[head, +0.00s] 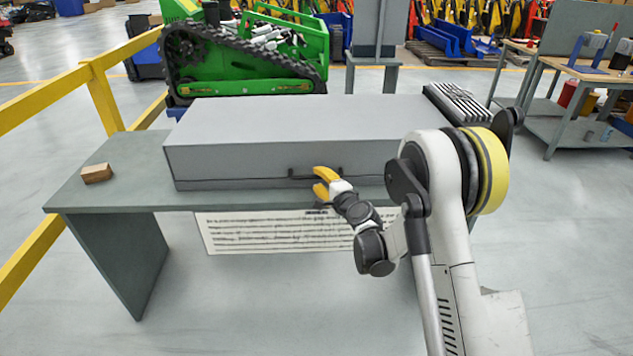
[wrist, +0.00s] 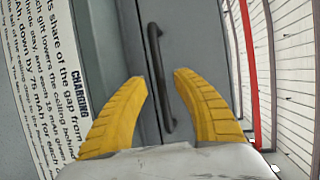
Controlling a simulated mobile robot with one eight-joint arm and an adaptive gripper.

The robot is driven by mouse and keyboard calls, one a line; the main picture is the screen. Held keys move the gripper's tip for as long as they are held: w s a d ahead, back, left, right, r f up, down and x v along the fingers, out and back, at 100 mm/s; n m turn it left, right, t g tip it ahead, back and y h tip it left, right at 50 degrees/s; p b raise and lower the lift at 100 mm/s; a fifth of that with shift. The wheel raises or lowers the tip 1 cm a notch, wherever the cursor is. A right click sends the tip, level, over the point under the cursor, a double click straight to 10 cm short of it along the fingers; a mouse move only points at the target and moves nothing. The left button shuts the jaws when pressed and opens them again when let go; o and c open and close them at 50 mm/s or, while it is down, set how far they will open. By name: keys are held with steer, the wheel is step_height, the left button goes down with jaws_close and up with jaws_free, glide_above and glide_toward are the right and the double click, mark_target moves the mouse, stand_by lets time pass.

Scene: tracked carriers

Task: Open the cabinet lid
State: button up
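A long grey cabinet (head: 260,140) with its lid down lies on a grey-green table. A dark bar handle (head: 302,175) is on its front face, near the lower edge. My gripper (head: 318,181) is just in front of the handle, with its yellow fingers parted. In the wrist view, the handle (wrist: 160,75) runs upright in the picture, and its lower end lies beyond the gap between the fingertips of my gripper (wrist: 160,78). The fingers are open and nothing is held. I cannot tell whether a finger touches the handle.
The table (head: 110,180) bears a small brown block (head: 97,173) at left and a dark ribbed item (head: 462,103) at right. A text sign (head: 290,232) hangs below its front edge. A yellow railing (head: 95,85) stands left, and a green tracked machine (head: 250,55) behind.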

steer(key=shift+x, duration=1)
jaws_close()
steer(key=shift+r, duration=0.1)
